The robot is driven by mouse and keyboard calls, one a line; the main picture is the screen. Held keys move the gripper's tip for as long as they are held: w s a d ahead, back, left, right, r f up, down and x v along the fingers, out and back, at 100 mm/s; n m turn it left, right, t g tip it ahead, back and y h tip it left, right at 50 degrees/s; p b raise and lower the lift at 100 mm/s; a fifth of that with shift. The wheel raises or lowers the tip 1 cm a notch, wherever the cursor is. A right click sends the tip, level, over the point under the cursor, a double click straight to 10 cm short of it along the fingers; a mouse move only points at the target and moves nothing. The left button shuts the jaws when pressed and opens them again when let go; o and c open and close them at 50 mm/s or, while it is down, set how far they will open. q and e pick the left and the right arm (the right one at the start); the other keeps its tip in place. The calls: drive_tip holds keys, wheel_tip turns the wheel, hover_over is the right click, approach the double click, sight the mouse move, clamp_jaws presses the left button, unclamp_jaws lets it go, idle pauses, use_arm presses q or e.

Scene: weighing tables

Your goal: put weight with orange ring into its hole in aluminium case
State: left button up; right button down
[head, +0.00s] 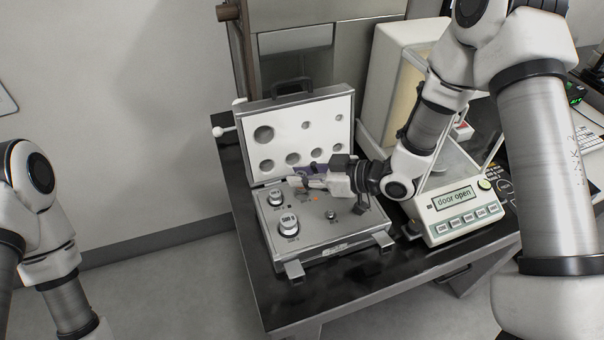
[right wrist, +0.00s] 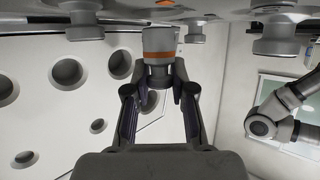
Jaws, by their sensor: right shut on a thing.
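The weight with the orange ring (right wrist: 157,42) is a grey metal cylinder with an orange band, seen in the right wrist view. My right gripper (right wrist: 160,92) is shut on its narrow knob end. In the head view my right gripper (head: 306,178) is over the rear part of the case, and the weight is mostly hidden by it. The open aluminium case (head: 345,243) lies on the dark table, its lid upright behind. An orange mark shows on its plate in the right wrist view (right wrist: 167,3). I cannot tell whether the weight touches its hole. My left gripper is outside the view.
A 500 g weight (head: 288,225), a smaller ringed weight (head: 276,198) and a small weight (head: 330,213) stand in the case's plate. The balance (head: 462,212), showing "door open", is close to the right. The lid (head: 325,122) with round recesses rises just behind my gripper.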

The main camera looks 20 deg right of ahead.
drive_tip(key=shift+s+f, duration=0.3)
drive_tip(key=shift+f, duration=0.2)
idle(0.4)
drive_tip(key=c, duration=0.9)
unclamp_jaws()
drive_tip(key=r+v, duration=0.1)
drive_tip(key=v, duration=1.1)
drive_tip(key=shift+w, duration=0.3)
